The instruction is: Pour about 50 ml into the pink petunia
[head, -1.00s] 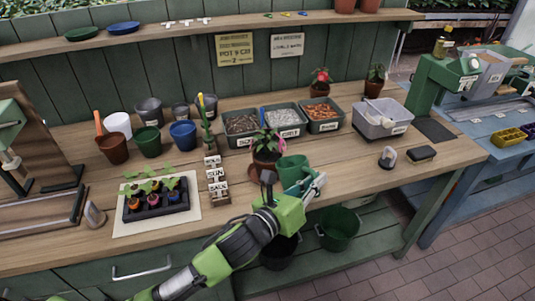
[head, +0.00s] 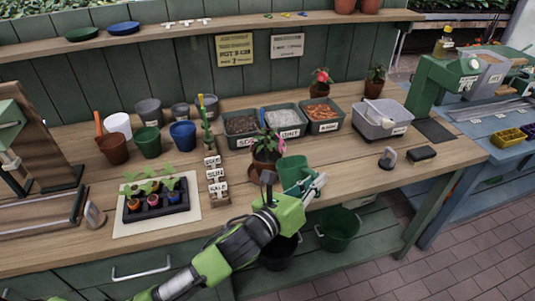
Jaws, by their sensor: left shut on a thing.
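The pink petunia (head: 267,147) is a leafy plant with a pink bloom in a brown pot near the bench's front, right of the labelled blocks. My left gripper (head: 305,190) is in front of it and a little right, shut on a green watering can (head: 295,171). The can is beside the pot, on its right, and looks slightly tilted. Its spout is hard to make out, and no water shows. My gripper and arm hide part of the can and the pot's lower part. My right gripper is not in view.
Trays of soil (head: 241,123), grit (head: 283,118) and bark (head: 322,113) stand behind the plant. A seedling tray (head: 156,205) sits on a white mat to the left. A grey tub (head: 380,118) stands right. The bench front at right is mostly clear.

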